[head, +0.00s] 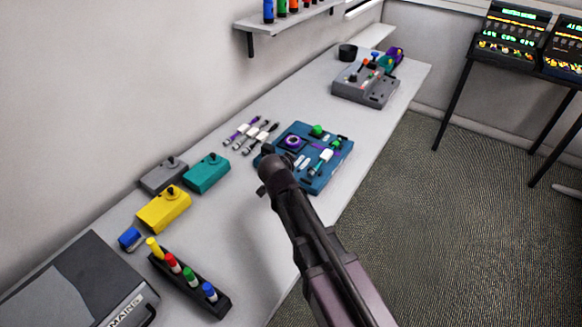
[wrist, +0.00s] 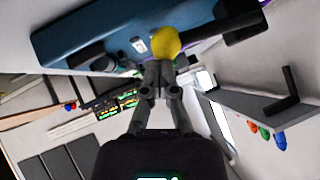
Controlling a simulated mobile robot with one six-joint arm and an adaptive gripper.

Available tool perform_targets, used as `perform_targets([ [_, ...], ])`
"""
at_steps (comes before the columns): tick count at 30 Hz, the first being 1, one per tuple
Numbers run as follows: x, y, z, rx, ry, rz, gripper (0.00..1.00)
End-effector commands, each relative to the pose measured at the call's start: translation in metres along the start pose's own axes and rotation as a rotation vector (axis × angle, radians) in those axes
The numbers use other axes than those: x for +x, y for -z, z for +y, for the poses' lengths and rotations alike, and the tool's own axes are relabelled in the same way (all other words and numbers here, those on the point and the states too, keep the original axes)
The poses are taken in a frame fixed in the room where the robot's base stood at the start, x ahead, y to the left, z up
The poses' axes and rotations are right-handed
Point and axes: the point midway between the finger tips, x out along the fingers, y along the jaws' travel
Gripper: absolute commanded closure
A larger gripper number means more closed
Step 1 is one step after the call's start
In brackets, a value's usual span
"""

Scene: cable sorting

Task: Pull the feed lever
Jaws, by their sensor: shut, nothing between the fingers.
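A yellow round knob (wrist: 166,40) shows in the wrist view, just beyond my fingertips. It seems to belong to the feed lever, but I cannot tell whether the fingers touch it. A dark bar (wrist: 238,28) runs beside it to the right. The blue board (head: 335,165) lies on the bench in the head view; its blue body (wrist: 75,35) also fills the top of the wrist view. My gripper (wrist: 160,76) is shut and empty. In the head view my arm reaches the board's near left corner and hides the knob.
Several cables (head: 250,135) lie behind the board. A teal box (head: 207,173), a yellow box (head: 164,209) and a marker rack (head: 190,284) stand to the left. A grey device (head: 365,85) sits at the far end. A shelf (head: 290,22) hangs on the wall.

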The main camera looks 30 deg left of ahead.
Motion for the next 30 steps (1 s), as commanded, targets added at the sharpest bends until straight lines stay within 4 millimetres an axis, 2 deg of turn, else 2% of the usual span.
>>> perform_targets([
  [14, -0.007, 0.007, 0.000, 0.000, 0.000, 0.000, 1.00],
  [26, -0.032, 0.032, 0.003, 0.002, 0.000, 0.001, 1.00],
  [30, -0.052, 0.031, 0.004, -0.001, 0.001, 0.000, 1.00],
])
